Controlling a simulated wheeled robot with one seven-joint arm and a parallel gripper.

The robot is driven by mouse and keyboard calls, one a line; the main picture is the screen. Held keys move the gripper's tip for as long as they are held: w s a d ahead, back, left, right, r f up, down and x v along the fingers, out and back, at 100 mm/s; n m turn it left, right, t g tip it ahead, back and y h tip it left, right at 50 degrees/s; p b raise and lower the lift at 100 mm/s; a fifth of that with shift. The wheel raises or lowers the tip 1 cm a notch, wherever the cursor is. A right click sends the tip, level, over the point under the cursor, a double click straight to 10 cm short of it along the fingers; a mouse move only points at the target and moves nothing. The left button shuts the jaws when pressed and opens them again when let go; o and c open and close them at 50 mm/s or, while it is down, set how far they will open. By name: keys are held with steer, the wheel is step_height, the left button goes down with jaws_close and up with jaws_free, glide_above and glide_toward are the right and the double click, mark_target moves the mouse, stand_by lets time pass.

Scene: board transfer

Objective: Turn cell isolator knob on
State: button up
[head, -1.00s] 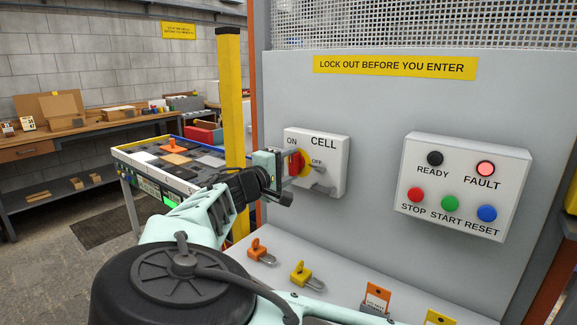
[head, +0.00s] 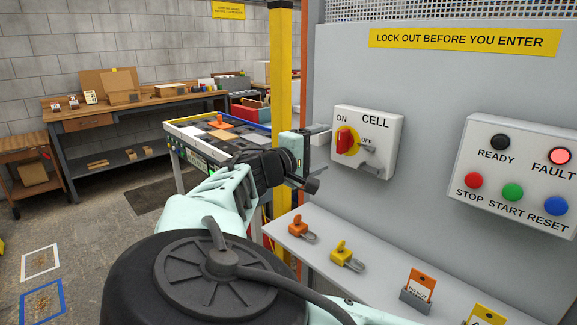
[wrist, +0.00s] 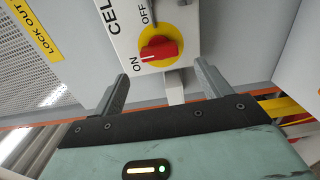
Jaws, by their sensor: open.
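The cell isolator (head: 382,118) is a white box on the grey panel. Its red knob (head: 345,140) sits on a yellow disc, with ON at its upper left and OFF to its right. The knob stands upright in the head view. In the wrist view the red knob (wrist: 160,49) has one end near the ON label. My gripper (head: 322,152) is just left of the box, open and empty. In the wrist view my gripper (wrist: 161,73) has its fingers spread, with the knob beyond the fingertips and clear of them.
A button box (head: 515,178) on the right has its FAULT lamp (head: 559,156) lit red. An orange padlock (head: 299,226) and a yellow padlock (head: 345,254) lie on the ledge (head: 385,275) below. A yellow post (head: 281,75) stands behind my gripper.

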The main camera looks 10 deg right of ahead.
steer(key=b+v, duration=0.1)
steer(key=v, duration=1)
steer(key=shift+b, duration=0.4)
